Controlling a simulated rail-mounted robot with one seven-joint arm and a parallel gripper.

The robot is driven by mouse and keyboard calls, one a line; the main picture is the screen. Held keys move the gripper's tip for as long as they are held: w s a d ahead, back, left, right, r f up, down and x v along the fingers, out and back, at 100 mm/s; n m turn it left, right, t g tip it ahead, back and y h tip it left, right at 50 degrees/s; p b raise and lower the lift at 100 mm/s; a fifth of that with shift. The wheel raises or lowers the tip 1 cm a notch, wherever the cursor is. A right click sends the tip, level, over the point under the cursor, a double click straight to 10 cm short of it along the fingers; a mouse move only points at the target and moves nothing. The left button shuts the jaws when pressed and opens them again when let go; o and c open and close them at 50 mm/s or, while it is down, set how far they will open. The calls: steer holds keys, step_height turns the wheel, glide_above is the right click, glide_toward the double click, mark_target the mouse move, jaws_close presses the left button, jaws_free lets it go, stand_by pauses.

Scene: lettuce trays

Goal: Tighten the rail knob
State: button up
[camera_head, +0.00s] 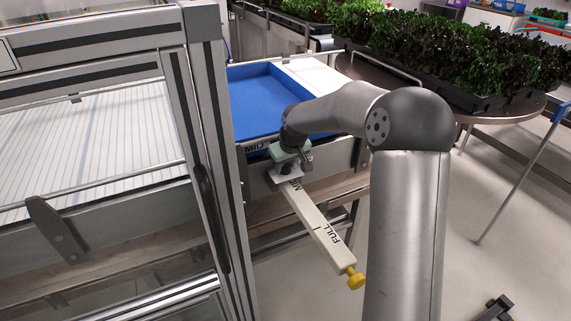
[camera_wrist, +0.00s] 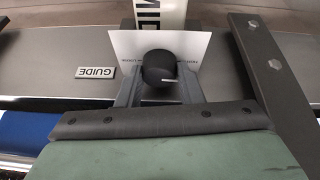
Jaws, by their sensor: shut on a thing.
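The rail knob (camera_wrist: 160,68) is round and black, with a short white mark near its lower right edge. In the wrist view it sits between the two grey fingers of my gripper (camera_wrist: 157,88), which are shut on it. A white card or plate (camera_wrist: 125,48) with small print stands behind the knob. In the head view my gripper (camera_head: 287,172) is at the side rail of the conveyor frame and hides the knob. A pale bar (camera_head: 318,222) marked "MID" and "FULL" slopes from there toward the lower right and ends in a yellow knob (camera_head: 355,279).
A "GUIDE" label (camera_wrist: 95,72) is left of the knob, and a dark bolted bar (camera_wrist: 268,70) is at right. A blue tray (camera_head: 258,90) lies behind my gripper. A metal frame post (camera_head: 212,120) stands at left. Lettuce trays (camera_head: 480,98) fill the back right.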

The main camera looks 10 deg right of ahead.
steer(key=shift+d+r+n+p, duration=0.1)
steer(key=shift+r+n+p, duration=0.05)
steer(key=shift+n+p, duration=0.3)
steer(key=shift+n+y, duration=0.3)
steer(key=shift+n, duration=0.05)
steer(key=o, duration=1)
steer(key=shift+c, duration=0.2)
steer(key=v, duration=1.7)
steer(key=shift+r+p, duration=0.15)
steer(key=shift+p, duration=0.15)
